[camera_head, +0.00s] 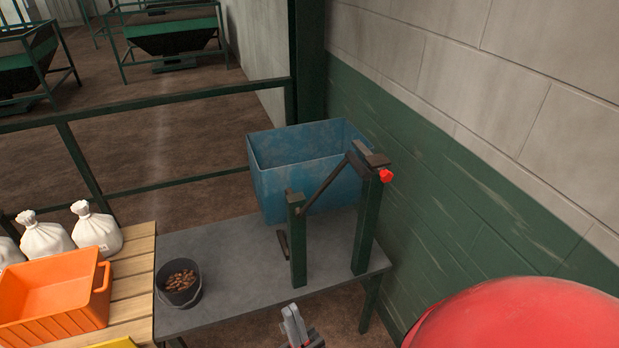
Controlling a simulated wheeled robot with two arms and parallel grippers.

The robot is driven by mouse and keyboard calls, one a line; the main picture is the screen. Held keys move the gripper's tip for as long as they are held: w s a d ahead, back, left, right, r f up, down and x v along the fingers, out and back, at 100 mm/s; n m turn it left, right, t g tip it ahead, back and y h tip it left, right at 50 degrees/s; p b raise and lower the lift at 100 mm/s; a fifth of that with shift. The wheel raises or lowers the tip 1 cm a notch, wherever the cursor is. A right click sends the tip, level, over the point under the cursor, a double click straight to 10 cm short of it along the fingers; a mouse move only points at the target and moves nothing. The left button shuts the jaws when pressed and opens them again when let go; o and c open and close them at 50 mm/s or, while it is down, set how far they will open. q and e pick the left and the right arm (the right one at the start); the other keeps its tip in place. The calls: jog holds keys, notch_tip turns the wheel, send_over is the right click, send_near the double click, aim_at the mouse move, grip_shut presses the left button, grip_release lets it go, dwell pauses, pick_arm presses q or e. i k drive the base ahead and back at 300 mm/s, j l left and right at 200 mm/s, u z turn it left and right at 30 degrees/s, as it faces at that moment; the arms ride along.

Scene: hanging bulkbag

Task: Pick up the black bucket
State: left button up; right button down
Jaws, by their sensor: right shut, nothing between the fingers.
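The black bucket (180,295) stands upright on the left end of the grey table (225,252). It holds brown lumps. My right gripper (292,311) shows at the bottom centre of the head view, to the right of the bucket and apart from it. Its fingers are together with nothing between them. My left gripper is not in the head view.
A blue bin (308,180) and green posts (298,245) stand at the table's right. An orange crate (52,298) and white sacks (97,228) are on a wooden slatted surface at left. A large red rounded thing (520,318) fills the lower right. A wall runs along the right.

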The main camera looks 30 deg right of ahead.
aim_at(179, 280)
jog(key=i+l+u, duration=0.35)
jog(key=l, duration=0.3)
jog(key=i+l+u, duration=0.4)
jog(key=l, duration=0.35)
